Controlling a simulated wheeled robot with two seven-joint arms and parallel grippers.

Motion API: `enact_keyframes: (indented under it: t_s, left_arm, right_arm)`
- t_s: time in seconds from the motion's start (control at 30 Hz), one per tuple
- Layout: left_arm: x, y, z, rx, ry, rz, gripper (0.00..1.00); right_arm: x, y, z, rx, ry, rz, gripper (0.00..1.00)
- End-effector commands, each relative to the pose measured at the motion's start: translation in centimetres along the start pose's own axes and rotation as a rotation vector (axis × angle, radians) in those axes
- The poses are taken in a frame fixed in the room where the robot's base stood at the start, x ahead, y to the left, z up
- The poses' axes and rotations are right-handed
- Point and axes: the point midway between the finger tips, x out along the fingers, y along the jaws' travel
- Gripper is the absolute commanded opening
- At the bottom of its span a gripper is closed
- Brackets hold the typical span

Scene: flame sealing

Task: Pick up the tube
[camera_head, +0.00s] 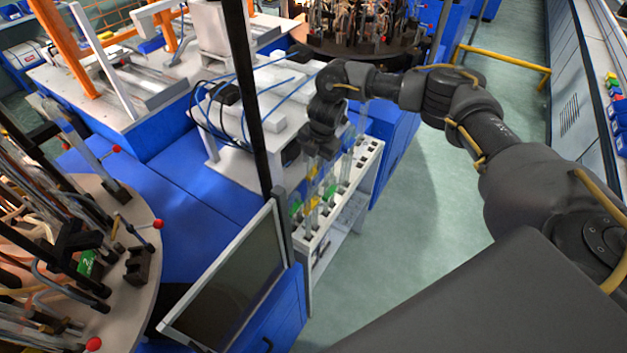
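Several clear glass tubes stand upright in a white rack (318,238) near the middle of the view. One tube (311,195) rises at the near part of the rack, close under my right gripper. My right gripper (319,160) points down over the rack, at the tops of the tubes. Its fingers are small and dark against the glass, so I cannot tell whether they are open or closed on a tube. Green and yellow parts show low among the tubes. My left gripper is out of view.
A monitor (232,289) on a blue cabinet stands in front of the rack, with a black post (255,110) beside it. A round machine table (145,221) with metal fixtures is at left. Green floor (430,230) is open to the right of the rack.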

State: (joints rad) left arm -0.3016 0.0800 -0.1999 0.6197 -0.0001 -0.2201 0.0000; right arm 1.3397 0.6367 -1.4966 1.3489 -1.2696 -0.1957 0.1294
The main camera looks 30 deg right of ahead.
Motion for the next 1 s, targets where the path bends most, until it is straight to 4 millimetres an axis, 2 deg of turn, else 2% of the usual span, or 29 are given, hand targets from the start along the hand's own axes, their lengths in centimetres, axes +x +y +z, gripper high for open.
enact_keyframes:
  t_s: [0.03,0.23,0.73,0.87,1.0]
  left_arm:
    - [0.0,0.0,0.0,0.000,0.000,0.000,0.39]
    - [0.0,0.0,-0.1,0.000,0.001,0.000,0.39]
    - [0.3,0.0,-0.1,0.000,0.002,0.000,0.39]
    - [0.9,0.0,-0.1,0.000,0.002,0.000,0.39]
    - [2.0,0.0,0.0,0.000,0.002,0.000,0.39]
  right_arm:
    - [0.0,0.0,0.0,0.000,0.000,0.000,0.26]
    - [0.0,0.0,0.0,0.000,0.000,0.000,0.00]
    - [-0.5,0.2,0.0,0.000,0.000,0.002,0.00]
    - [-1.5,0.4,0.0,-0.002,0.001,0.004,0.00]
    - [-3.6,0.9,0.1,-0.002,-0.001,0.006,0.00]
